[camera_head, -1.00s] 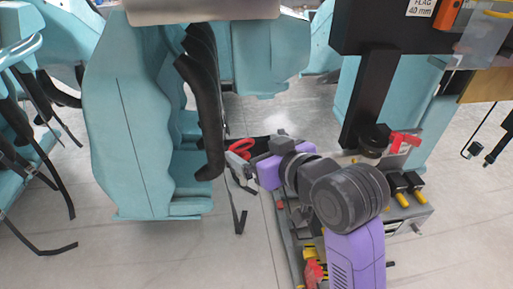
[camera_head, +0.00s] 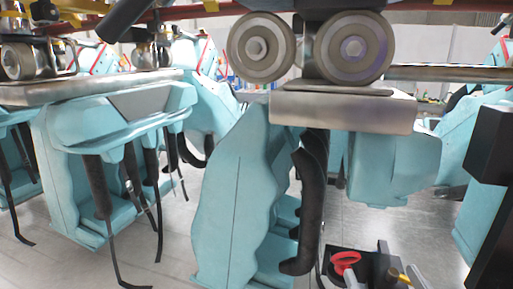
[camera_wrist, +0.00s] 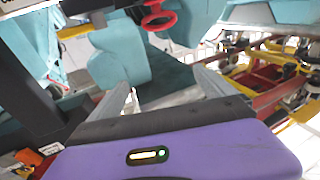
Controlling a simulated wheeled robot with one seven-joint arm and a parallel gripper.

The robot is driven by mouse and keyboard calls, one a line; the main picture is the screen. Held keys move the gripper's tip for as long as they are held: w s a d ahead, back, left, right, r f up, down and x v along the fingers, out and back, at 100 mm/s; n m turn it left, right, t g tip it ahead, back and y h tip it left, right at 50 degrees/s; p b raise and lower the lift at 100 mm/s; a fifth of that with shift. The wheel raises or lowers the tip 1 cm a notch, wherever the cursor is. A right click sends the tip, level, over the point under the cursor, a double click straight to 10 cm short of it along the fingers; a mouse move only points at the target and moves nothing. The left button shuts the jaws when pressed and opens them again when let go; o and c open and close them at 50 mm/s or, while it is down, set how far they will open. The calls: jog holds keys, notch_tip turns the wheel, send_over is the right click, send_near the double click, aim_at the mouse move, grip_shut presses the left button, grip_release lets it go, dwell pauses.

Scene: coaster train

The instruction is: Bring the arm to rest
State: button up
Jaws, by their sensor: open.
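My gripper (camera_wrist: 165,82) shows in the wrist view as two grey fingers spread apart in front of a purple body. The fingers are open, with nothing held between them. Teal seat parts (camera_wrist: 125,58) show beyond the fingers. A red ring-shaped handle (camera_wrist: 158,16) is above the gap at the top of the picture, apart from the fingertips. What looks like the same red handle shows low in the head view (camera_head: 345,261). Most of my arm is out of the head view.
Teal coaster seats (camera_head: 235,210) with black restraints (camera_head: 311,190) hang close ahead. Metal wheels (camera_head: 354,48) sit above a steel block (camera_head: 345,108). A dark block (camera_head: 491,145) stands at right. Red and yellow framework (camera_wrist: 270,75) is right in the wrist view. Some grey floor (camera_head: 175,245) is clear.

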jog(key=s+f+g, duration=0.1)
jog(key=s+f, duration=0.4)
jog(key=s, duration=0.5)
jog(key=s+a+f+g, duration=0.1)
jog(key=s+f, duration=0.4)
jog(key=s, duration=0.6)
jog(key=s+f+g, duration=0.2)
jog(key=s+f, duration=0.4)
jog(key=s, duration=0.4)
jog(key=shift+s+a, duration=0.15)
jog(key=shift+a, duration=0.15)
